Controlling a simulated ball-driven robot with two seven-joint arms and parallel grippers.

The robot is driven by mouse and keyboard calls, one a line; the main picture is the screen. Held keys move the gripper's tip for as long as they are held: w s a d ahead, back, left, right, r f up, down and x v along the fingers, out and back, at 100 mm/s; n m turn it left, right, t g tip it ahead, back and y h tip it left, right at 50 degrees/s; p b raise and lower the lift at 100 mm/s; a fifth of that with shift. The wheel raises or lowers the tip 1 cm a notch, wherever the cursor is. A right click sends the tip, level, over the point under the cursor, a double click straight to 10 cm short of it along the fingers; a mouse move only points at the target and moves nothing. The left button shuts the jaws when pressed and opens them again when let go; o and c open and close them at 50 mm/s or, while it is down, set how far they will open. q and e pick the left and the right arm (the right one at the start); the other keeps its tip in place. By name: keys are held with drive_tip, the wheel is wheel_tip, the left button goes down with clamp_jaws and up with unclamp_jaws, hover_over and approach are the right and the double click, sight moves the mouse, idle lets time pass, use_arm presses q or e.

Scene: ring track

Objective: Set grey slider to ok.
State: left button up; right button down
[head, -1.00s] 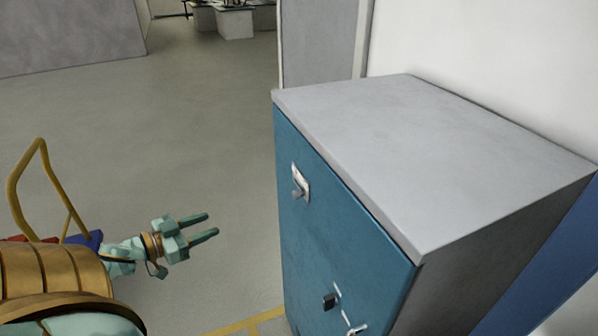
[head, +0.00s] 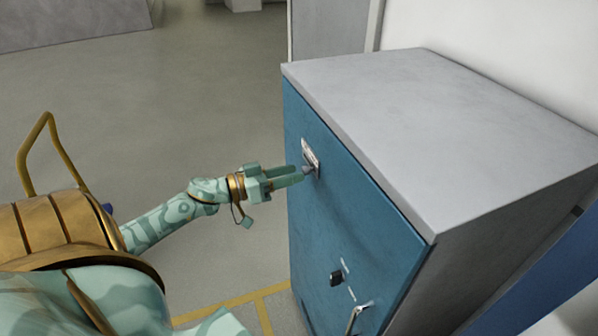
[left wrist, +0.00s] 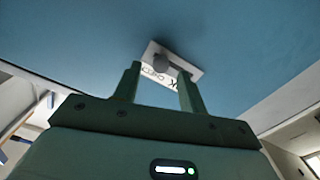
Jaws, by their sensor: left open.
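The grey slider (head: 309,169) is a small knob on a white label plate (head: 312,154), high on the blue front of a cabinet. The plate (left wrist: 191,70) there carries dark lettering, partly covered by the fingers; a "K" shows near the right finger. My left gripper (head: 299,175) is open, its fingers pointing at the knob; it also shows in the left wrist view (left wrist: 160,72). I cannot tell whether a finger touches the knob. My right gripper is out of view.
The blue cabinet (head: 350,225) has a bare grey top (head: 430,120). Lower on its front are a black knob (head: 336,278) and a handle-like part (head: 356,315). Yellow lines mark the floor; open floor lies left of the cabinet.

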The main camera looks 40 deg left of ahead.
sight(306, 155)
use_arm(q)
drive_tip(key=x, duration=0.3)
clamp_jaws()
drive_tip(key=a, duration=0.1)
drive_tip(key=w+a, duration=0.1)
drive_tip(key=a, duration=0.1)
drive_tip(key=w+a, duration=0.1)
drive_tip(key=a, duration=0.1)
drive_tip(key=shift+w, duration=0.25)
unclamp_jaws()
drive_tip(key=shift+a, duration=0.1)
